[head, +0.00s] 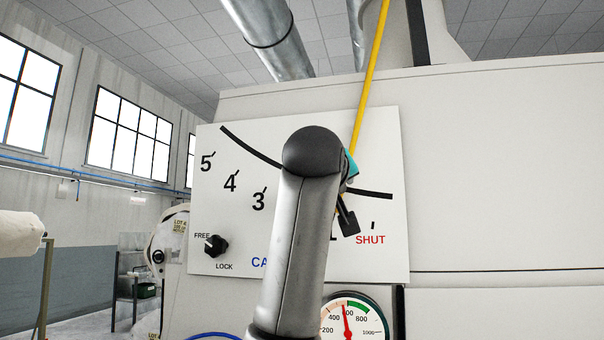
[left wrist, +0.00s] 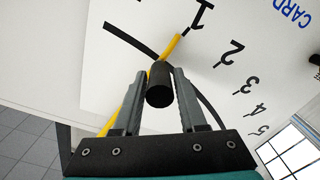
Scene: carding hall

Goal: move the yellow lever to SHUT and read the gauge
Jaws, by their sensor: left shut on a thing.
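The yellow lever (head: 371,75) slants down across the white scale panel (head: 385,150) in the head view. Its lower end is partly behind my left arm, close to the half-hidden 1 and left of the red SHUT mark (head: 370,240). The left wrist view shows my left gripper (left wrist: 160,73) shut on the lever's black knob (left wrist: 158,92), with the yellow bar (left wrist: 171,48) behind it pointing near the 1. The round gauge (head: 352,302) is cut off by the bottom edge. Its red needle points just below 600. My right gripper is not in view.
A black selector knob (head: 216,245) on the panel points towards FREE. The large pale machine casing (head: 500,180) fills the right side. A white roll (head: 20,235) and a rack (head: 130,280) stand at the left. My arm hides the middle of the panel.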

